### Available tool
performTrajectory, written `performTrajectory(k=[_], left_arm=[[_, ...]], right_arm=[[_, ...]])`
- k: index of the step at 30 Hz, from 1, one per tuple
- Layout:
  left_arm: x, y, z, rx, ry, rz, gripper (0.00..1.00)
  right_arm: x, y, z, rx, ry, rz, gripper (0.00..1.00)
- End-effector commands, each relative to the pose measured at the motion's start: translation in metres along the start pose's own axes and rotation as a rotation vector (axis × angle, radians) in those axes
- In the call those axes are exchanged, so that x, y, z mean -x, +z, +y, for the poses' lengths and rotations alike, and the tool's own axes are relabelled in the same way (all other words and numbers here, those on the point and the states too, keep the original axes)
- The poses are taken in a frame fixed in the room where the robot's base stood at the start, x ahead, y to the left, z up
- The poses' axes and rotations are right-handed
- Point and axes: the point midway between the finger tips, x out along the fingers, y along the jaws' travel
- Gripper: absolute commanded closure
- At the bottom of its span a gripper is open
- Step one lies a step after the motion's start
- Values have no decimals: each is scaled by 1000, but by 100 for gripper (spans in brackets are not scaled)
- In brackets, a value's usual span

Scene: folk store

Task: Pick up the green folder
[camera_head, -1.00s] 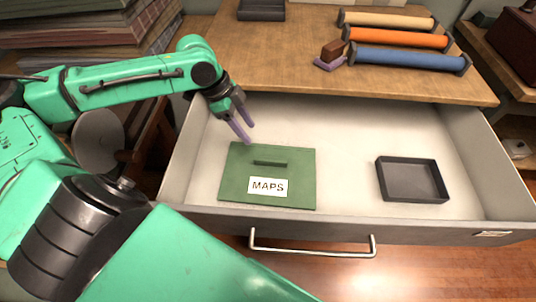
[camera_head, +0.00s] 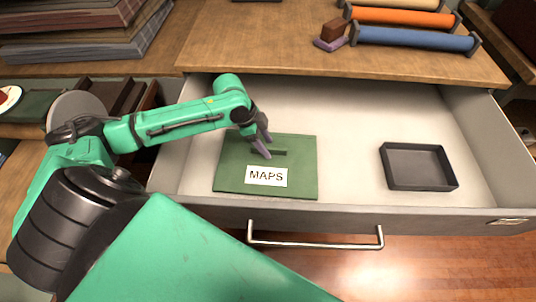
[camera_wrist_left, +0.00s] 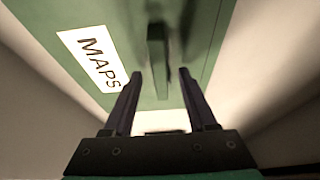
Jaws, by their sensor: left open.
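The green folder (camera_head: 300,179) lies flat in the open drawer, on its left side. It has a white MAPS label and a dark raised handle (camera_head: 280,153) on top. My left gripper (camera_head: 265,147) is open over the folder, at the left end of the handle. In the left wrist view the open fingers (camera_wrist_left: 157,85) point at the handle (camera_wrist_left: 157,45), which lines up with the gap between them. The green folder (camera_wrist_left: 205,35) fills the upper middle there. I cannot tell whether the fingers touch the folder. My right gripper is not in view.
The drawer (camera_head: 345,120) is pulled out, with a metal bar handle (camera_head: 315,245) on its front. A dark empty tray (camera_head: 418,167) sits in its right side. The wooden top (camera_head: 250,45) overhangs the back. Clear drawer floor lies between folder and tray.

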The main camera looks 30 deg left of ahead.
Motion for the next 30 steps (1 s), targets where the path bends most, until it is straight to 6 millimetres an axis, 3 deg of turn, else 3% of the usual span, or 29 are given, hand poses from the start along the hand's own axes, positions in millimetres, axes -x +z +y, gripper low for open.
performTrajectory(k=[7, 8, 12, 30], left_arm=[[-7, 0, 0, -1, -1, -1, 43], [-7, 0, 0, -1, -1, -1, 50], [-6, 0, 0, -1, -1, -1, 100], [-6, 0, 0, -1, -1, 0, 100]], right_arm=[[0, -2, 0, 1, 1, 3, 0], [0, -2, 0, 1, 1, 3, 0], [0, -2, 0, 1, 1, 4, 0], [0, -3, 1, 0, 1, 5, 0]])
